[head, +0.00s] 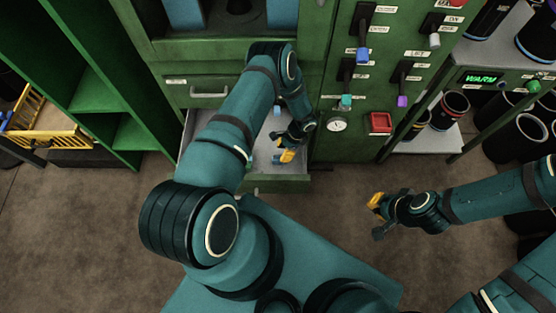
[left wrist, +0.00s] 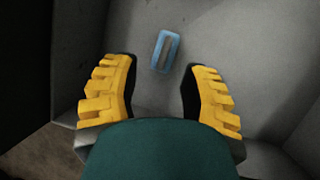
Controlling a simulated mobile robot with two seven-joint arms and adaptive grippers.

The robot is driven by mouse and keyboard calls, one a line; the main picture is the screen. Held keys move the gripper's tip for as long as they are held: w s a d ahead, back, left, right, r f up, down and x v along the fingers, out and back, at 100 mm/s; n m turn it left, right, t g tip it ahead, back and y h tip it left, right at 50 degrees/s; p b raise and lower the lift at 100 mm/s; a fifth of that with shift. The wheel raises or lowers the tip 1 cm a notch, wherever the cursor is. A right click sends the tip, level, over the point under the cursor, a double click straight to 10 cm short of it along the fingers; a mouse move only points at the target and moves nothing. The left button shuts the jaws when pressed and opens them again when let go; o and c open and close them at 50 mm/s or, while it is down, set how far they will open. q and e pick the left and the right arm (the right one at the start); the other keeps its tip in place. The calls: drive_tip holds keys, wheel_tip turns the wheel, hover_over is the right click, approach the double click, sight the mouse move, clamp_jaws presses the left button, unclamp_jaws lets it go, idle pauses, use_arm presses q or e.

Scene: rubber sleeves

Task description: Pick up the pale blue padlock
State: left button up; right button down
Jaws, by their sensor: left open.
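A pale blue, rounded rectangular object with a dark slot, which looks like the padlock (left wrist: 166,50), lies on the grey floor of an open drawer in the left wrist view. A small pale blue patch (head: 277,111) in the drawer in the head view may be the same thing. My left gripper (head: 287,155) hangs over the drawer. Its yellow-padded fingers (left wrist: 158,92) are apart and empty in the left wrist view, with the blue object ahead of and between them. My right gripper (head: 374,216) is over the floor at the right; its finger gap is unclear.
The open drawer (head: 258,163) has grey walls close around my left gripper. A green panel with levers and a red button (head: 380,123) stands right of it. Green shelves (head: 95,95) and a yellow basket (head: 50,138) are at the left. Dark cylinders (head: 516,140) stand at the right.

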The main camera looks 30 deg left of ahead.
use_arm(q)
drive_tip(key=x, duration=0.3)
drive_tip(key=shift+w, duration=0.1)
drive_tip(key=shift+r, duration=0.1)
clamp_jaws()
